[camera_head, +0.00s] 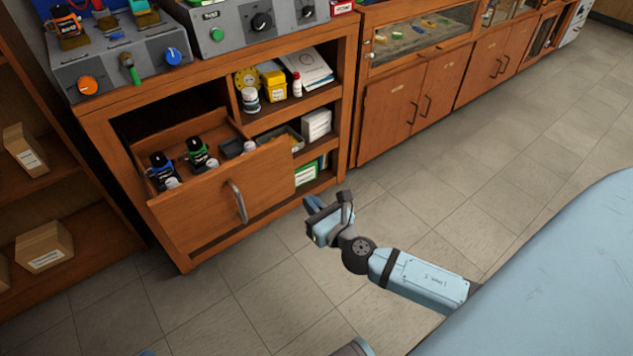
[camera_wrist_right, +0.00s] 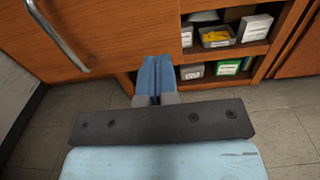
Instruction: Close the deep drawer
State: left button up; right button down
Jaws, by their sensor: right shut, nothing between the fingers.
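The deep drawer (camera_head: 221,205) is pulled out of the wooden cabinet, with its front standing forward of the frame. Its curved metal handle (camera_head: 237,202) is on the front, and it also shows at the upper left of the right wrist view (camera_wrist_right: 57,36). Dark bottles with blue and green bands (camera_head: 198,153) stand inside. My right gripper (camera_head: 312,206) is to the right of the drawer front, apart from it and the handle. Its blue fingers (camera_wrist_right: 154,76) are together and empty. My left gripper is not in view.
Open shelves (camera_head: 290,122) right of the drawer hold boxes, a tray and small bottles. Test units with knobs (camera_head: 125,66) stand on top. A shelf rack with cardboard boxes (camera_head: 44,246) is at the left. The tiled floor (camera_head: 250,310) in front is clear.

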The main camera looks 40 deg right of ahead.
aim_at(283, 176)
jog(key=w, duration=0.7)
jog(key=shift+w+a, duration=0.15)
jog(key=shift+w, duration=0.8)
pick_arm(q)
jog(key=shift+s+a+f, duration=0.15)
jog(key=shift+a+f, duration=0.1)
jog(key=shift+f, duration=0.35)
pick_arm(e)
jog(key=shift+w+a, duration=0.1)
jog(key=shift+a, duration=0.05)
